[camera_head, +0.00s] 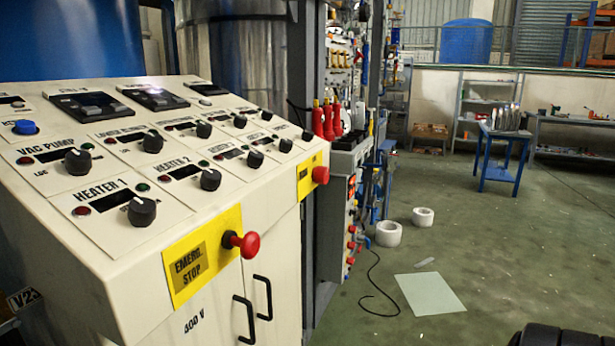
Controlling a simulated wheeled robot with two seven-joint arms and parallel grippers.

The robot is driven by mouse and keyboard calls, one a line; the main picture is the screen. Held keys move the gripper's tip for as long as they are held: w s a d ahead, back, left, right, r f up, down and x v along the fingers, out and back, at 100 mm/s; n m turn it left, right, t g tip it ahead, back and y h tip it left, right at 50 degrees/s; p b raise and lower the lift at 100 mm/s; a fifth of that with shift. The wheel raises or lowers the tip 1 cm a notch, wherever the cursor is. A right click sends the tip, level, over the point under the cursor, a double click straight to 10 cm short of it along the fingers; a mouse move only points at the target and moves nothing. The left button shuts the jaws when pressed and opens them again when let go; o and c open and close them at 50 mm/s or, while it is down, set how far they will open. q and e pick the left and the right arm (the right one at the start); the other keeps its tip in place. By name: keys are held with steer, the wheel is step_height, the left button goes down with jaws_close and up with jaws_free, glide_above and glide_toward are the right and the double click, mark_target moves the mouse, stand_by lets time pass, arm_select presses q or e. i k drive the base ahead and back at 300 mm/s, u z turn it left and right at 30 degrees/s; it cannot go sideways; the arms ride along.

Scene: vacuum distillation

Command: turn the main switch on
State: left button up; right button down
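A slanted cream control panel (120,240) fills the left of the head view. No label that I can read says main switch. A red knob (321,175) sits on a small yellow plate (306,178) at the panel's far right end; the plate's lettering is too small to read. Nearer, a red mushroom button (247,244) sticks out of a yellow plate marked EMERG. STOP (188,268). Black rotary knobs stand in rows, among them HEATER 1 (142,211), HEATER 2 (210,180) and VAC PUMP (78,161). Neither gripper can be made out.
A blue button (25,127) is at the panel's left. Cabinet doors with black handles (245,318) are below the panel. Behind stands a rack with red bottles (328,120). White rolls (388,234), a pale sheet (430,294) and a black cable (376,290) lie on the floor.

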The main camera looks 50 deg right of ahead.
mark_target(320, 174)
steer(key=z, duration=1.55)
